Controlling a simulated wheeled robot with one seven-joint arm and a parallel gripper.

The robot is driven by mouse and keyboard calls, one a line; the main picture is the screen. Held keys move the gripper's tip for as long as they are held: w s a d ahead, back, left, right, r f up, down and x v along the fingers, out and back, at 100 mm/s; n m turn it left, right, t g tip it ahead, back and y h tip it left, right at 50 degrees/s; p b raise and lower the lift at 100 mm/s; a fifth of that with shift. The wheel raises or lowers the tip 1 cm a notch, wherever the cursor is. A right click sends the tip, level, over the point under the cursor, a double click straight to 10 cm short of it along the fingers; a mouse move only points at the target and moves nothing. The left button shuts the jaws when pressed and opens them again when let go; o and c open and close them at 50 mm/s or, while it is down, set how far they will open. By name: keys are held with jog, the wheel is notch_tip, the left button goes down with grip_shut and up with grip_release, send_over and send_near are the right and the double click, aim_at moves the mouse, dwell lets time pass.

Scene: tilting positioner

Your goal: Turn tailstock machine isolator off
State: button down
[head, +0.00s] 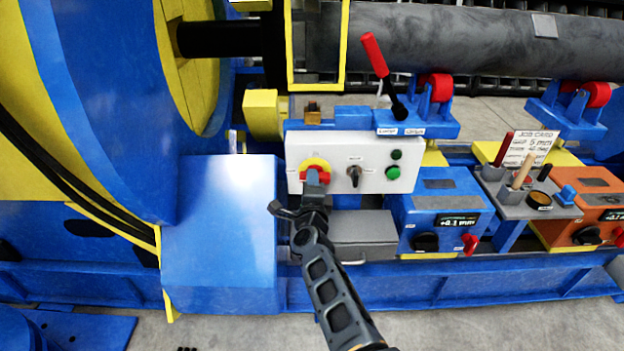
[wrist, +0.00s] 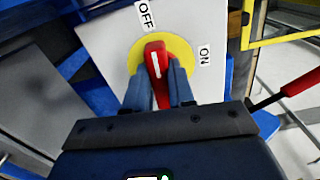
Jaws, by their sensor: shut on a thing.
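The isolator is a red rotary handle on a yellow disc (head: 316,163), at the left of a white control panel (head: 335,147). In the wrist view the red handle (wrist: 156,62) has a white line that points up, close to the OFF label (wrist: 146,14). The ON label (wrist: 205,56) is to the right of the disc. My gripper (wrist: 161,88) is shut on the red handle, one finger on each side. In the head view my gripper (head: 314,182) covers the handle's lower part.
The panel also has a black selector switch (head: 354,175) and two green buttons (head: 393,172). A red-gripped lever (head: 375,55) stands above the panel. A grey box (head: 362,232) is below, with a blue unit (head: 440,210) to the right. A big blue housing (head: 220,235) stands left.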

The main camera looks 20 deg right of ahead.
jog(key=shift+w+r+n, duration=0.1)
jog(key=shift+r+n, duration=0.05)
jog(key=shift+n, duration=0.45)
jog(key=c, duration=1.3)
grip_release()
jog(key=o, duration=0.3)
jog(key=shift+o, duration=0.2)
jog(key=p+v, duration=0.3)
jog(key=v, duration=0.4)
jog(key=shift+s+p, duration=0.35)
jog(key=shift+a, duration=0.1)
